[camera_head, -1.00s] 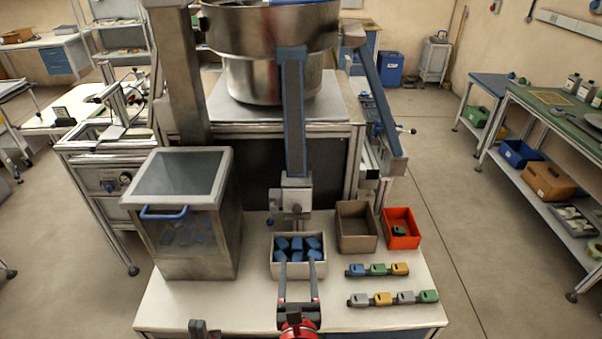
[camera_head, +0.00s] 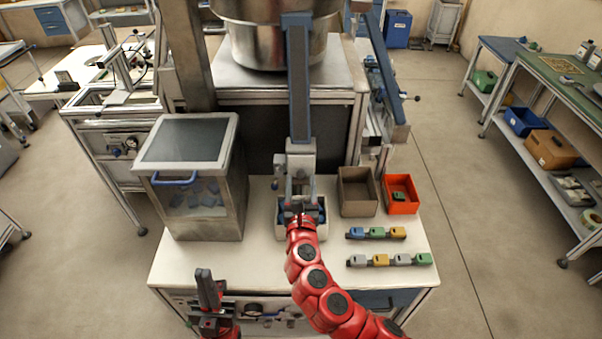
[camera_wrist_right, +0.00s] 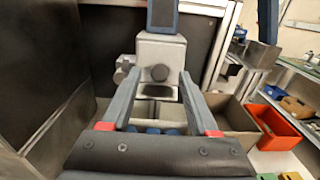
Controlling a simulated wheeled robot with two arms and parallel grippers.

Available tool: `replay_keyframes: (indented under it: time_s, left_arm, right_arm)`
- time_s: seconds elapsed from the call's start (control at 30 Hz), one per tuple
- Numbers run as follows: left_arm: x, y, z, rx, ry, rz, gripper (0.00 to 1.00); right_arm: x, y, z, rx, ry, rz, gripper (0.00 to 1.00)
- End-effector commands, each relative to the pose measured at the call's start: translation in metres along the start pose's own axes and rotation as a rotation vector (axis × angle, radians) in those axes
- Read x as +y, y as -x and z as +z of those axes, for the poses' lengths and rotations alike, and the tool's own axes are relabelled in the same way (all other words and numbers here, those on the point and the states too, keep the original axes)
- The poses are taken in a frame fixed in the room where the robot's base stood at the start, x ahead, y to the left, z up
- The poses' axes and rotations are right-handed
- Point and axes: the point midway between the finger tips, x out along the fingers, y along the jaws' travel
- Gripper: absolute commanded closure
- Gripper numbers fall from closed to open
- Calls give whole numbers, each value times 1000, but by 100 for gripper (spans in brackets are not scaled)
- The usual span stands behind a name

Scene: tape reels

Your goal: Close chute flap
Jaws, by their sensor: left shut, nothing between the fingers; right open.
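The chute (camera_head: 299,90) slopes down from the metal bowl to a grey outlet box (camera_head: 301,150), which shows in the right wrist view (camera_wrist_right: 160,52) with a round knob on its front and another at its left side. A grey plate edge shows under the box; I cannot tell whether the flap is open or shut. My right gripper (camera_head: 301,184) is open just below and in front of the outlet; its fingers (camera_wrist_right: 160,80) flank the lower box with nothing visible between. My left gripper (camera_head: 206,276) is shut and empty, low at the table's front edge.
A white bin (camera_head: 318,232) with blue parts lies under my right gripper. A brown bin (camera_head: 343,200) and a red bin (camera_head: 415,207) stand to its right. Rows of coloured parts (camera_head: 376,233) lie in front. A lidded clear-fronted box (camera_head: 185,143) stands left.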

Motion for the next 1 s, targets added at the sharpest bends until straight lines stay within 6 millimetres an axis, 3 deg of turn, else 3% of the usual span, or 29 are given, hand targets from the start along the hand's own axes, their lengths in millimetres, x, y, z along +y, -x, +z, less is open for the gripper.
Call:
replay_keyframes:
  time_s: [0.2,0.57,0.9,1.0]
  left_arm:
    - [0,-6,-1,0,0,0,100]
    - [0,-6,-1,0,0,0,100]
    - [0,-6,-1,0,0,0,100]
    - [0,-6,-1,0,0,0,100]
  right_arm:
    - [0,-19,1,0,-1,-2,40]
    - [0,-22,0,0,0,1,41]
    - [0,-22,0,0,0,0,100]
    - [0,-22,0,-1,0,0,100]
